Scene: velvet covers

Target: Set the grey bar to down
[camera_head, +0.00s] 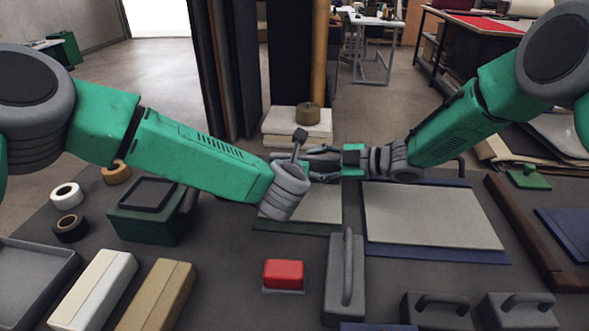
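A long grey bar-shaped handle (347,270) on a grey base lies at front centre, beside a red block. I cannot tell whether it is the task's grey bar or whether it is up or down. My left gripper (300,141) is past its grey wrist, mostly hidden; a dark tip sticks up there. My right gripper (318,163) reaches in from the right and points left, close to the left wrist. The fingers overlap in the view, so their opening and any contact are unclear. Both grippers are well beyond the grey handle.
A red block (283,273) sits left of the handle. Grey handled blocks (437,311) stand at front right. A grey board on blue (430,216) lies right of centre. A green box (148,213), tape rolls (67,195) and a grey tray (32,277) are left.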

